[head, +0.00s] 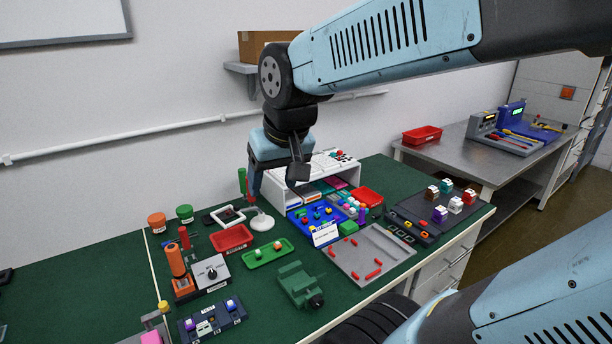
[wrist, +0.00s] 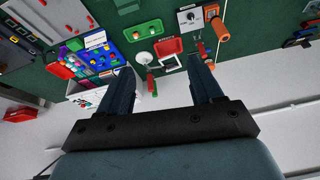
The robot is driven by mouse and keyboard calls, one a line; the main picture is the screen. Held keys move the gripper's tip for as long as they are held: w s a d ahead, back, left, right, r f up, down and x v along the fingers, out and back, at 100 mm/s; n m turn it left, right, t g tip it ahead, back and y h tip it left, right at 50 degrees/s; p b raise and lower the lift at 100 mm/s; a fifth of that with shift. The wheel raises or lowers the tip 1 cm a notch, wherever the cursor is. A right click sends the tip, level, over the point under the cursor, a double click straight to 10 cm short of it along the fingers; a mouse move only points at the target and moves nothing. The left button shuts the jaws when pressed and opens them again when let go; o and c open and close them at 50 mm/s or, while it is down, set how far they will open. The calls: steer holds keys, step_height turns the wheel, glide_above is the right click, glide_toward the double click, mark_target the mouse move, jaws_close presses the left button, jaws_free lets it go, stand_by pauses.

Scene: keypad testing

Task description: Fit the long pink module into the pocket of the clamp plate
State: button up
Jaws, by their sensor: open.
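A pink block (head: 150,338) shows at the bottom left edge of the head view, partly cut off; I cannot tell if it is the long pink module. A flat grey plate with several red pieces (head: 352,262) lies right of centre on the green bench and looks like the clamp plate. The grey plate also shows at the top left of the wrist view (wrist: 70,14). I cannot make out its pocket. My gripper (head: 277,184) is open and empty, above the back of the bench, far from both. In the wrist view its fingers (wrist: 163,82) are spread apart.
A green vise (head: 297,284) stands left of the grey plate. A green tray (head: 262,256), red tray (head: 231,238), blue board (head: 306,222) and white shelf (head: 281,197) surround the area below my gripper. A dark board with several cubes (head: 412,212) lies at right.

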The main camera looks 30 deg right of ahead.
steer(key=s+d+r+t, duration=0.1)
steer(key=s+d, duration=0.3)
steer(key=shift+s+r+h, duration=0.35)
steer(key=shift+h, duration=0.05)
steer(key=shift+c, duration=0.5)
stand_by(0.6)
